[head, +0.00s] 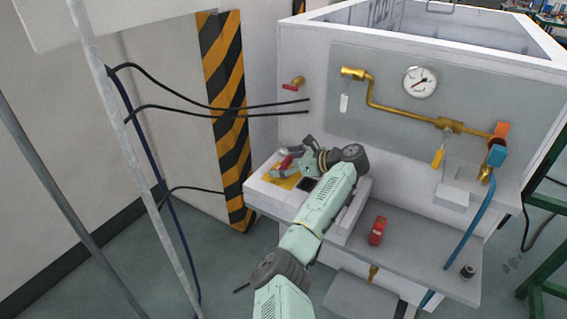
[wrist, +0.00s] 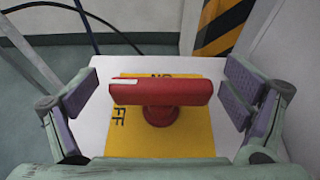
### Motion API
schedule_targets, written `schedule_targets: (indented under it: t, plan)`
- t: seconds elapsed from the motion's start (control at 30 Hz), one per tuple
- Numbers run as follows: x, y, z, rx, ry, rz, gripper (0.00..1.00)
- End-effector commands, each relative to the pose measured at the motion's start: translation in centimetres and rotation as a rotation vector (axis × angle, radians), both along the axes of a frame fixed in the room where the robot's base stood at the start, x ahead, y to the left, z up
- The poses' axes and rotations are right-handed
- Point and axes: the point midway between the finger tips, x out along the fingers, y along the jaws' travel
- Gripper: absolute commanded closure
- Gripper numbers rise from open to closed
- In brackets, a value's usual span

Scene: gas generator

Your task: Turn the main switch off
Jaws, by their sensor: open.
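The main switch has a red T-shaped handle (wrist: 160,94) standing on a yellow plate (wrist: 195,137). In the wrist view its bar lies crosswise, left to right. The plate shows "OFF" lettering at the left and partly hidden lettering behind the bar. My gripper (wrist: 160,95) is open, with one finger pad on each side of the handle and a gap at both ends of the bar. In the head view my gripper (head: 292,158) is over the switch box (head: 265,193), and the red handle (head: 286,162) shows partly between its fingers.
A grey panel with a brass pipe (head: 395,111) and a gauge (head: 420,82) is on the generator wall. A red valve handle (head: 290,87) and black cables (head: 220,107) are left of it. A red object (head: 377,230) stands on the shelf. A striped post (head: 226,110) stands behind the switch box.

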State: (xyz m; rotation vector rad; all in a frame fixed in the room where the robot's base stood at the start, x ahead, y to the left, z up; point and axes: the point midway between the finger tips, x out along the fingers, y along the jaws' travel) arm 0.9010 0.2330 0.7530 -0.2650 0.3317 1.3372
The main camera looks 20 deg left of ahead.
Motion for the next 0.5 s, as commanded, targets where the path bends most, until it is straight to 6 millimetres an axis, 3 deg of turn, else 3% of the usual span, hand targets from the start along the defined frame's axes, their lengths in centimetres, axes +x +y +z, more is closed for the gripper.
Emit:
schedule_targets:
  t: [0.27, 0.5]
  plan:
    - [0.0, -0.2, 0.1, 0.001, -0.001, -0.003, 0.05]
    - [-0.5, -3.1, 1.3, 0.0, -0.005, -0.006, 0.05]
